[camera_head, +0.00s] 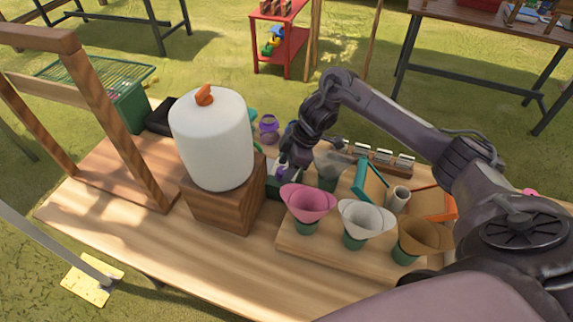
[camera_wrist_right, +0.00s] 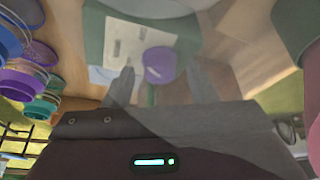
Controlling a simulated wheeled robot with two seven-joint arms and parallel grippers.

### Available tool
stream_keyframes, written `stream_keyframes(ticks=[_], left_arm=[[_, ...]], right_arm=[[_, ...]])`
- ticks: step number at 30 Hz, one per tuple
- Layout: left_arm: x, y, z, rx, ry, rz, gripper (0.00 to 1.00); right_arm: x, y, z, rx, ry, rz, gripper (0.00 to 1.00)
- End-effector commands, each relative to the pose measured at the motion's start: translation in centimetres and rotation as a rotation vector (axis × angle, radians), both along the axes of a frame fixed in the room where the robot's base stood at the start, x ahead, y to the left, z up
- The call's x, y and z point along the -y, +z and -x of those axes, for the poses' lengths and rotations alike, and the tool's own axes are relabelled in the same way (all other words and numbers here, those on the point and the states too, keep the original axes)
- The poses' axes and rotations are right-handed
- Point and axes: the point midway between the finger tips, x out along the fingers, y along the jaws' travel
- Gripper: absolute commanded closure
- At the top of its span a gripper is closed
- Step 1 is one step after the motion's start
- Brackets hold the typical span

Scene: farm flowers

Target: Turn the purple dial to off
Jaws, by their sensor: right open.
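The purple dial (camera_wrist_right: 158,65) is on a pale panel with small dark markings (camera_wrist_right: 125,38) in the right wrist view. In the head view the dial (camera_head: 282,174) is a small purple spot on a green and white box (camera_head: 273,190), partly hidden by my right gripper. My right gripper (camera_wrist_right: 162,80) is open, with one finger on each side of the dial's near part. I cannot tell whether the fingers touch it. A see-through grey shape covers part of the wrist view. The dial's pointer direction is too blurred to read. My left gripper is not in view.
A white tank on a wooden block (camera_head: 228,203) stands left of the box. Pink (camera_head: 307,203), white (camera_head: 361,219) and brown (camera_head: 424,238) funnel-shaped cups stand in front and right, below my right arm. A wooden frame (camera_head: 120,135) is at the left. The table's front left is clear.

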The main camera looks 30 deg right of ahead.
Motion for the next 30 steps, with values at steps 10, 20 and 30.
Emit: stream_keyframes(ticks=[10,20,30], left_arm=[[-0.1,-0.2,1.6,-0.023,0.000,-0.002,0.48],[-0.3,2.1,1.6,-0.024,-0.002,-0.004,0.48],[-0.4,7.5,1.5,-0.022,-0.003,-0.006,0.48]], right_arm=[[0.0,0.0,0.0,0.000,0.000,0.000,0.81],[0.0,0.6,0.2,-0.004,-0.082,0.001,0.93],[-0.3,0.6,0.5,-0.004,-0.384,-0.001,0.93]])
